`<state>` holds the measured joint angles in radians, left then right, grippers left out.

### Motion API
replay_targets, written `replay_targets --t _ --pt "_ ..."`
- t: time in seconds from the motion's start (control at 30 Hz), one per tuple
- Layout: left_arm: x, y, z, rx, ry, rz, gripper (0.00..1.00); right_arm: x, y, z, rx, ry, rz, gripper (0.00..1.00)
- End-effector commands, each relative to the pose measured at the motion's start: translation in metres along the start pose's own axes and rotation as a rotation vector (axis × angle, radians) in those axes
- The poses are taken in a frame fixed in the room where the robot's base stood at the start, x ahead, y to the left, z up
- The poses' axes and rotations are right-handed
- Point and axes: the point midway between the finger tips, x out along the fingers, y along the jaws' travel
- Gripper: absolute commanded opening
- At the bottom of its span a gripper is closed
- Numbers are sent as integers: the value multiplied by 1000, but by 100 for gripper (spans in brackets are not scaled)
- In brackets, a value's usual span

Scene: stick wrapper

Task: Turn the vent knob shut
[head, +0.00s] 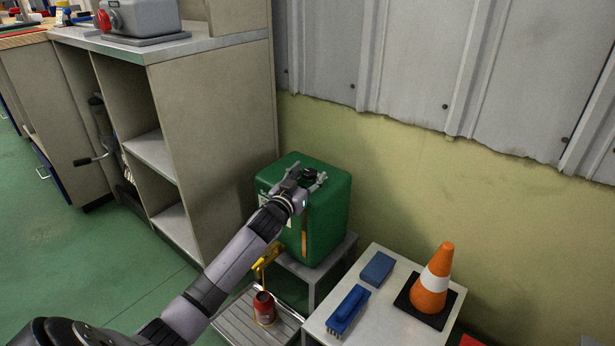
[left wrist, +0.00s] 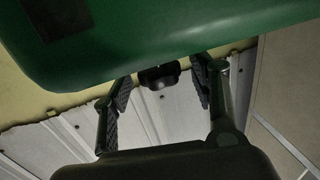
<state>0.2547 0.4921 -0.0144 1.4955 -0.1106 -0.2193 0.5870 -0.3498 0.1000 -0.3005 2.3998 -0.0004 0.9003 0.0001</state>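A green container (head: 328,222) stands on a low grey stand against the wall. The black vent knob (head: 309,173) is on its top, partly hidden by my left gripper (head: 305,179). In the left wrist view the knob (left wrist: 160,76) shows dark below the green container body (left wrist: 170,35). My left gripper (left wrist: 162,92) is open there, with one finger to each side of the knob. Gaps show between the knob and both finger pads, so the gripper does not hold it. My right gripper is in neither view.
A yellow tap (head: 267,256) is low on the container's front, above a red can (head: 264,308) in a metal tray. A white table (head: 393,318) at right holds an orange cone (head: 433,283), a blue brush (head: 348,310) and a blue block (head: 378,268). A shelf unit (head: 215,140) stands left.

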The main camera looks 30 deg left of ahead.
Motion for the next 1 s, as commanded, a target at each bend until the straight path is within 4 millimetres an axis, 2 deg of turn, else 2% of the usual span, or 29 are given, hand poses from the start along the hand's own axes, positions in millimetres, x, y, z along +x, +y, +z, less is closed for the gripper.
replay_targets --t 0.07,0.7,1.0 --pt "0 0 0 0 0 0 48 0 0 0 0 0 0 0" --pt "0 0 0 0 0 0 5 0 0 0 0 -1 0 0" --pt "0 -2 -2 4 -1 37 5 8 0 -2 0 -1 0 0"
